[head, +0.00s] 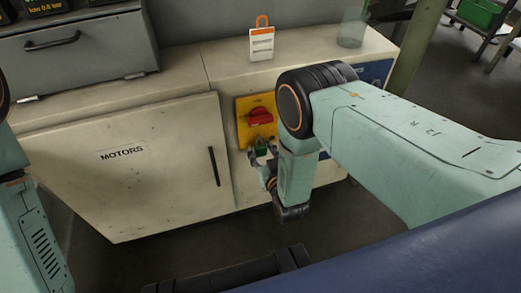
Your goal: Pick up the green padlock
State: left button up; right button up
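The small green padlock (262,147) is at the lower part of a yellow switch plate (243,118), just below a red rotary handle (260,116), on the front of the cream cabinet. My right gripper (262,157) is at the padlock, with one dark finger on either side of it. The fingers partly cover the padlock. The view is too small to tell whether they touch it or stand apart from it. My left gripper is out of view; only part of my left arm shows at the left edge.
The cream cabinet (90,190) has a door marked MOTORS with a dark handle (214,166). On its top stand an orange-and-white tag (262,42), a clear glass (351,30) and a grey box (80,55). A green bin (480,13) is at the far right.

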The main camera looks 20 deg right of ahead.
jog(key=c, duration=0.9)
jog(key=shift+r, duration=0.2)
